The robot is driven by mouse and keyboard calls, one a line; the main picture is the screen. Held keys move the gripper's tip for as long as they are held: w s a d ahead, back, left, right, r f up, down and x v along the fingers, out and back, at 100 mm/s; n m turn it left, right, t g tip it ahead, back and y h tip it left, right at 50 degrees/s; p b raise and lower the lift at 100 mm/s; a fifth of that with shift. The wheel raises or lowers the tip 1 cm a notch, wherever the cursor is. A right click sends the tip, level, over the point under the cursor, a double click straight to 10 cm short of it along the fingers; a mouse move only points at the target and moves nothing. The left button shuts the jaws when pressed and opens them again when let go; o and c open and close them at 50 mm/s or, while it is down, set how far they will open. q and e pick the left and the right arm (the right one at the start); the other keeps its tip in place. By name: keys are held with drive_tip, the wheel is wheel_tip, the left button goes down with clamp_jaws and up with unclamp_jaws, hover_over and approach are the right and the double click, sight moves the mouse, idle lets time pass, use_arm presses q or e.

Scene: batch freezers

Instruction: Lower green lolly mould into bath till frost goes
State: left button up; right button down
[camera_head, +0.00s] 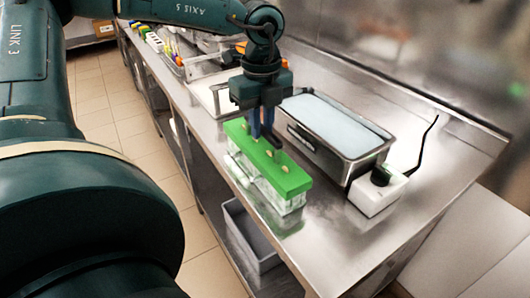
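The green lolly mould (292,181) has a flat green top with small pale sticks and clear, whitish cells (285,202) below. It is at the counter's front edge, in front of the bath and outside it. Whether it rests on the counter or hangs just above is unclear. The bath (347,171) is a steel rectangular tank filled with pale blue liquid. My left gripper (266,146) points down at the middle of the mould's top, its fingers at or touching it. Whether they grip it is hidden. My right gripper is not in view.
A white box with a black knob (374,198) and a thin black cable stands right of the bath. A pale tray (204,92) and several coloured items lie farther back. A grey bin (241,238) sits on the shelf below. The counter's right end is clear.

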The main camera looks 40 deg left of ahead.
use_arm(q)
clamp_jaws()
